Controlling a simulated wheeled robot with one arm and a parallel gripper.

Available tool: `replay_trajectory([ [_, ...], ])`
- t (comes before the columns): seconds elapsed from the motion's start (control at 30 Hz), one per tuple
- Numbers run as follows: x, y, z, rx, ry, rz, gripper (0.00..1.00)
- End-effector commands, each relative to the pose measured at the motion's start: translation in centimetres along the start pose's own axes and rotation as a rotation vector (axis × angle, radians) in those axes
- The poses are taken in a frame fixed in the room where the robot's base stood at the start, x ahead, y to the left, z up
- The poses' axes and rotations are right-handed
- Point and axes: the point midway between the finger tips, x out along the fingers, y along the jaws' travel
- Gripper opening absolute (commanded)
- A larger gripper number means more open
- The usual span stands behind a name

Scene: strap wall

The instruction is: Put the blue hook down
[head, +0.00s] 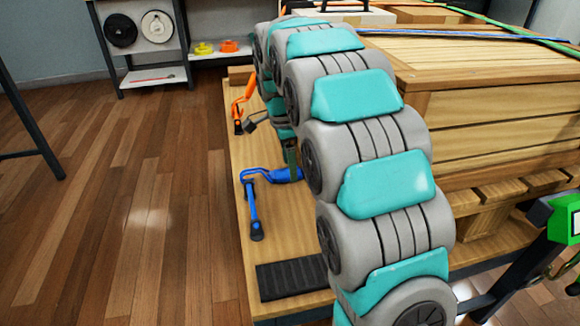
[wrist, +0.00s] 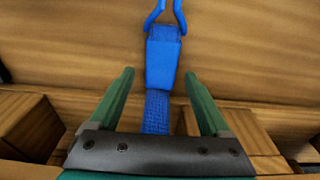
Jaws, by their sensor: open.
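The blue hook (wrist: 164,14) is at the top middle of the wrist view, its upper end cut off by the frame. Below it are its blue sleeve (wrist: 163,58) and a blue woven strap (wrist: 156,112). My gripper (wrist: 158,74) is open, with one green finger on each side of the sleeve and strap and a visible gap on both sides. Wood is behind the hook; I cannot tell whether the hook touches it. In the head view my arm covers much of the middle, and I cannot make out the hook there.
A blue-handled tool (head: 255,210) and an orange-handled tool (head: 243,103) lie on the wooden bench (head: 240,160). A black ribbed pad (head: 290,278) is at its near end. A large wooden crate (head: 490,110) stands right. Shelves (head: 150,75) stand back left; the floor left is mostly clear.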

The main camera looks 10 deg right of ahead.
Motion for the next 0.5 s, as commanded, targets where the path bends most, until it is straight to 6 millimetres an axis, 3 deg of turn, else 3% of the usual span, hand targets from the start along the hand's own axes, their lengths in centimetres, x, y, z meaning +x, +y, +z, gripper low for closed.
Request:
replay_trajectory([
  [0.3, -6.4, -0.2, 0.0, 0.001, 0.0, -0.01, 0.81],
  [0.5, -9.2, -0.2, 0.0, 0.0, 0.0, -0.007, 0.81],
])
